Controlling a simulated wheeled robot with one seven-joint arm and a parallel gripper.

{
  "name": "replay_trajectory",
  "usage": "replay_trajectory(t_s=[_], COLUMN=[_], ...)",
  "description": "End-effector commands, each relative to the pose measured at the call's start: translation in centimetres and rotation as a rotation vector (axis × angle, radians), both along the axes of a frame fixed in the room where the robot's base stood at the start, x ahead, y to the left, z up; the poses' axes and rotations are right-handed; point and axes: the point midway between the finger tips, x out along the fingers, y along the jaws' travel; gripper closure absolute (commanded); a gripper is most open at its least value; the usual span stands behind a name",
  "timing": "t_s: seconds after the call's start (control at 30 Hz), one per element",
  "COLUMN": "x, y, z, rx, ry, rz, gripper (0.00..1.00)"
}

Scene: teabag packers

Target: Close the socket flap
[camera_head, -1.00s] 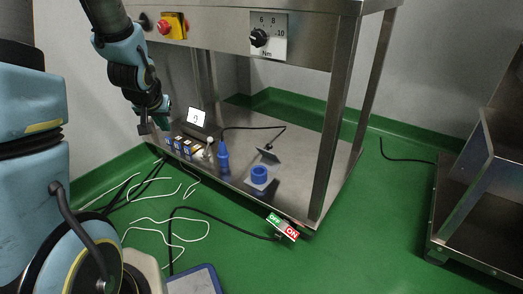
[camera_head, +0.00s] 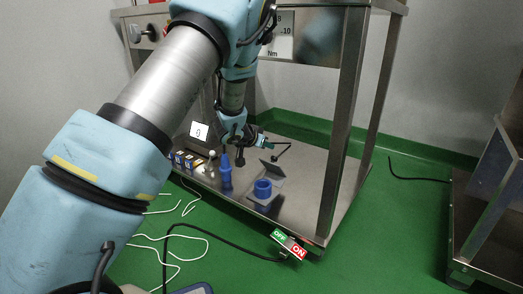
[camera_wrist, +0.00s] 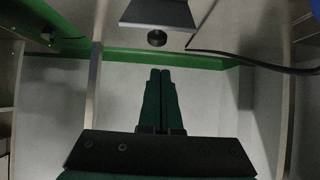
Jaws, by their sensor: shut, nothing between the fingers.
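The blue round socket (camera_head: 262,188) sits on the steel lower shelf in the head view. Its grey flap (camera_head: 272,169) stands raised at a tilt behind the blue ring, so the socket is open on top. My gripper (camera_head: 272,144) reaches in under the bench top, just behind and above the flap; I cannot tell whether it touches it. In the wrist view its two dark green fingers (camera_wrist: 160,72) lie together, shut and empty. A grey plate (camera_wrist: 158,12) shows beyond the fingertips there, but I cannot tell for sure that it is the flap.
A blue bottle-like object (camera_head: 225,168) stands left of the socket. Small boxes (camera_head: 188,160) and a display (camera_head: 199,131) are farther left. A steel post (camera_head: 343,120) stands to the right.

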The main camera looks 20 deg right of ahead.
Motion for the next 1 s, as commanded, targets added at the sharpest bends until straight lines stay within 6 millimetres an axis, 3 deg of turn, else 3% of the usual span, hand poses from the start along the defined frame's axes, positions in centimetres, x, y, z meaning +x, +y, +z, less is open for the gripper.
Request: replay_trajectory(t_s=[0.03,0.17,0.5,1.0], x=[0.4,1.3,-0.2,-0.4], y=[-0.7,-2.3,0.5,0.8], z=[-1.1,-2.3,-4.0,-3.9], rx=[0.001,0.001,0.001,0.0], ry=[-0.002,-0.003,0.0,0.0], rz=[-0.002,-0.001,0.002,0.002], gripper=[1.0,1.0,1.0,1.0])
